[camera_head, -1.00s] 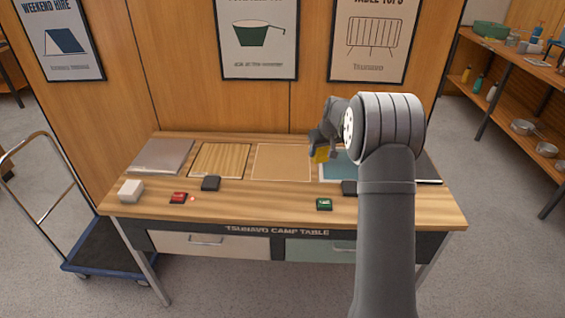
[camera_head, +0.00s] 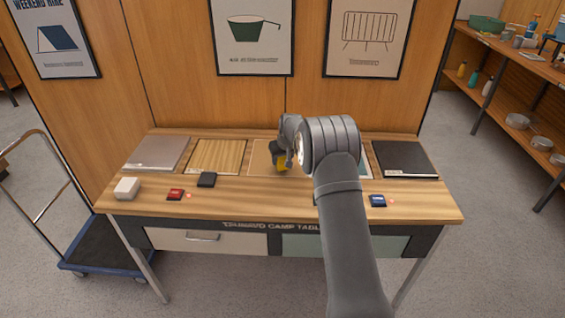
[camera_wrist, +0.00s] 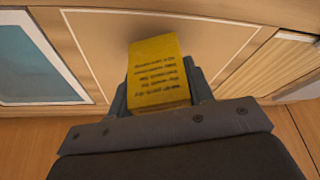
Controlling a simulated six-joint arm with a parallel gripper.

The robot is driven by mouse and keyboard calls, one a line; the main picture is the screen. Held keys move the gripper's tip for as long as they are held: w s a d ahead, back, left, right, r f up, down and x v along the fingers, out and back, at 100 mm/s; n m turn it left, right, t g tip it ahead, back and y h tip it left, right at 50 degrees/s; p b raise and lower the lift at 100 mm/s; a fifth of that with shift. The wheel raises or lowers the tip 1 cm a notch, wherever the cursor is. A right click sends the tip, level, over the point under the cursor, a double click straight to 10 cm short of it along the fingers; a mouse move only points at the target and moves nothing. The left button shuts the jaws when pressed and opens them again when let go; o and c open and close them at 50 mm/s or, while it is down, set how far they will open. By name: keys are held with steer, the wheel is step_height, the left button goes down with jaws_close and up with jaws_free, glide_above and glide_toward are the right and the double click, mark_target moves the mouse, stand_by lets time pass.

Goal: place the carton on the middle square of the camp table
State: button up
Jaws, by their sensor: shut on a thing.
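My gripper (camera_head: 284,158) is shut on a yellow carton (camera_head: 283,164) over the tan middle square (camera_head: 260,151) of the camp table. In the wrist view the carton (camera_wrist: 158,72) sits between the two fingers of my gripper (camera_wrist: 160,95), with lines of dark print on its face. The tan middle square with its pale border (camera_wrist: 100,38) lies behind and around the carton there. I cannot tell whether the carton touches the square. My arm hides the right part of the square in the head view.
A grey square (camera_head: 157,154) and a striped wood square (camera_head: 218,156) lie left; a black square (camera_head: 405,159) lies right. A teal square (camera_wrist: 30,65) is mostly hidden by my arm in the head view.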

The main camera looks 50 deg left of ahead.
steer(key=shift+f, duration=0.85)
steer(key=o, duration=1.1)
steer(key=shift+f, duration=0.15)
steer(key=shift+c, duration=0.2)
steer(key=v, duration=1.2)
steer(key=x, duration=1.1)
steer(key=shift+w+a+f, duration=0.1)
steer(key=shift+w+a, duration=0.1)
steer(key=shift+a, duration=0.05)
steer(key=shift+r, duration=1.75)
